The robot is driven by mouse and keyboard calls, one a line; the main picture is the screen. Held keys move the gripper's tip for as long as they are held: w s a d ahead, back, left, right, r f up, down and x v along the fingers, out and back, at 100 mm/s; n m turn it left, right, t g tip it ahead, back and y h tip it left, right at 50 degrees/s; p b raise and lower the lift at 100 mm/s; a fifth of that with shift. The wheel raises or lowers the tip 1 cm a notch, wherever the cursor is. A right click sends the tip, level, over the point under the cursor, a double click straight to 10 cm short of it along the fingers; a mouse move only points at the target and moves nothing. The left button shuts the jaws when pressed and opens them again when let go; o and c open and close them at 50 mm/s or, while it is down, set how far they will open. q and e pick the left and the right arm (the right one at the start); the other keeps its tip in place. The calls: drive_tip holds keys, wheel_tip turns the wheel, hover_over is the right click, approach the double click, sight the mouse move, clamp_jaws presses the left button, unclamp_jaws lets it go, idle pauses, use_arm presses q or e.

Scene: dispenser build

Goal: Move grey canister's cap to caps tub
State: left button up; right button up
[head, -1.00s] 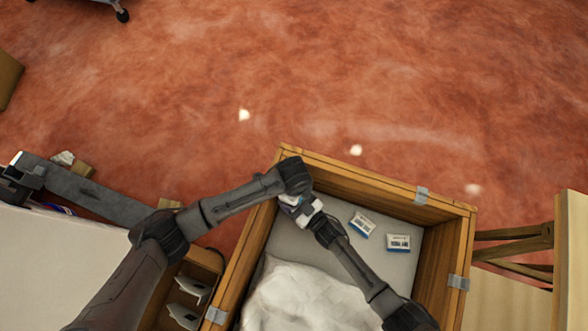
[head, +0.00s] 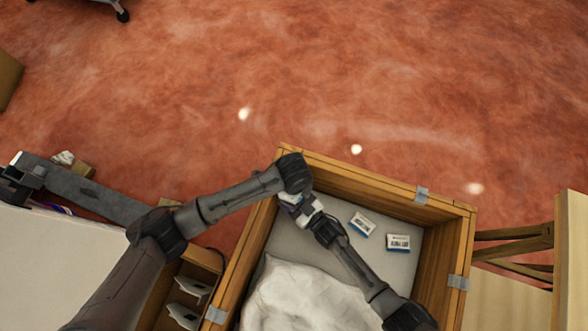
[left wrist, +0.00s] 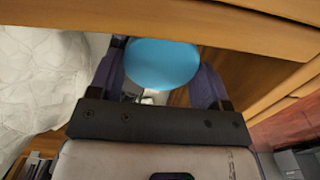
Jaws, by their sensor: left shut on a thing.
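In the left wrist view a round, flat light-blue piece, which looks like the cap (left wrist: 162,64), sits between the two fingers of my left gripper (left wrist: 163,82), which is shut on it. In the head view my left gripper (head: 290,199) is mostly hidden under my left wrist, over the upper left of a wooden crate (head: 340,180). My right gripper (head: 308,214) comes in from the lower right and ends close beside it. Its fingers are too small and covered to tell their state. I cannot make out the grey canister or the caps tub.
Two small blue-and-white boxes (head: 362,224) (head: 398,243) lie on the crate's grey floor. A large crumpled white bag (head: 300,300) fills its lower part. A wooden rack (head: 187,300) stands left of the crate, beside a white surface (head: 50,270).

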use_arm(q)
drive_tip(key=shift+r, duration=1.85)
use_arm(e)
drive_tip(key=o, duration=1.3)
drive_tip(key=shift+o, duration=0.2)
use_arm(q)
drive_tip(key=shift+r, duration=0.1)
use_arm(e)
drive_tip(key=shift+d, duration=0.1)
